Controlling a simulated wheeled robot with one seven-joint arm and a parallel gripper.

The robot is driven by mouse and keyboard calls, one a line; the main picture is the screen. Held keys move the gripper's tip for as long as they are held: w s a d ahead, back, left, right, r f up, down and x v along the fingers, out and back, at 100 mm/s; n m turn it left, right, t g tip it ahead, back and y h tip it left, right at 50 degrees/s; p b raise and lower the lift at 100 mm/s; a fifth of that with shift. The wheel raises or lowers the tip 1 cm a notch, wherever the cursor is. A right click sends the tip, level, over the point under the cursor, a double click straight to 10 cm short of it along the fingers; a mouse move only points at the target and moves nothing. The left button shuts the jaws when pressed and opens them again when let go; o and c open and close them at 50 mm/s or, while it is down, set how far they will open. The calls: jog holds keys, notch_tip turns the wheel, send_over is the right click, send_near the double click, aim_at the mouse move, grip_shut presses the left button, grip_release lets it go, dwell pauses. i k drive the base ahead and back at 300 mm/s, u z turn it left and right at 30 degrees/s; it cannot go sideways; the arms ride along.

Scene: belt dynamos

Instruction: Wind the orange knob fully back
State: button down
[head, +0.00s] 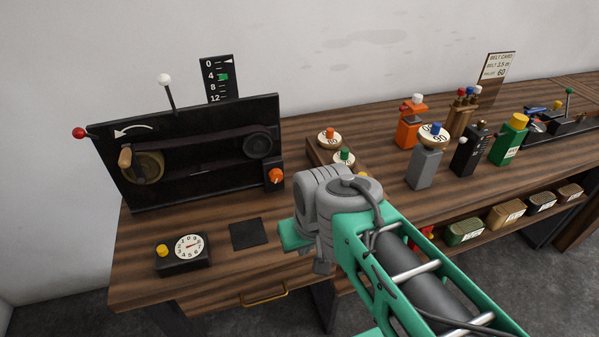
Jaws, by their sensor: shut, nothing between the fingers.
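The orange knob (276,176) sits low on the right end of the upright black belt panel (200,185). The panel carries a pulley with a wooden crank handle (125,158) at left, a dark belt, and a smaller pulley (258,145) at right. A white curved arrow (132,131) is at its upper left. Behind it stands a scale (217,78) with a green marker near 4. My gripper (294,236) is to the lower right of the knob, apart from it in the picture. It is shut and empty; its fingertips are mostly hidden.
A black box with a dial (188,246) and yellow button stands at front left. A dark square pad (246,234) lies beside it. A red-tipped lever (79,132) and a white-tipped lever (165,80) stick out from the panel. Several coloured devices stand at right, including a green one (509,142).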

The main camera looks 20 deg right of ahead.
aim_at(276, 175)
jog(key=z, duration=0.05)
jog(key=i, duration=0.5)
jog(key=u, duration=0.4)
jog(key=k, duration=1.3)
jog(key=u, duration=1.3)
jog(key=i, duration=1.2)
jog(key=z, duration=0.2)
